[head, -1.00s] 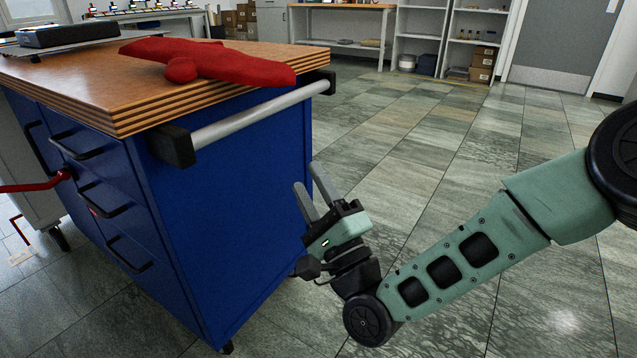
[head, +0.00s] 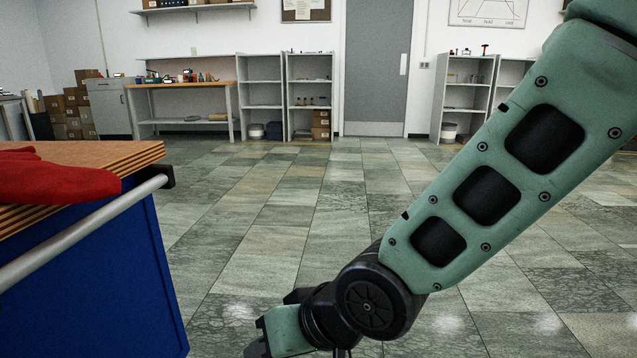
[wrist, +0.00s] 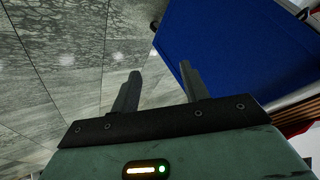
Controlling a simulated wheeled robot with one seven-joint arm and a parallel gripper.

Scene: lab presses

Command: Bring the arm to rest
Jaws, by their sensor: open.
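My gripper shows in the wrist view (wrist: 158,82) with its two fingers apart and nothing between them. Its fingers point toward the floor and the side of the blue cabinet (wrist: 225,45), and one finger lies over the blue panel in that picture. I cannot tell if it touches. In the head view my arm reaches down from the upper right to the bottom middle. Only the back of the gripper shows there, at the bottom edge, and the fingertips are out of the picture.
The blue cabinet, with a wooden top (head: 95,152), a metal rail handle (head: 85,230) and a red cloth-like thing (head: 55,180) on it, stands at the left. The tiled floor (head: 290,215) ahead is clear. Shelves (head: 308,95), a workbench (head: 185,86) and a grey door (head: 376,70) stand at the back.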

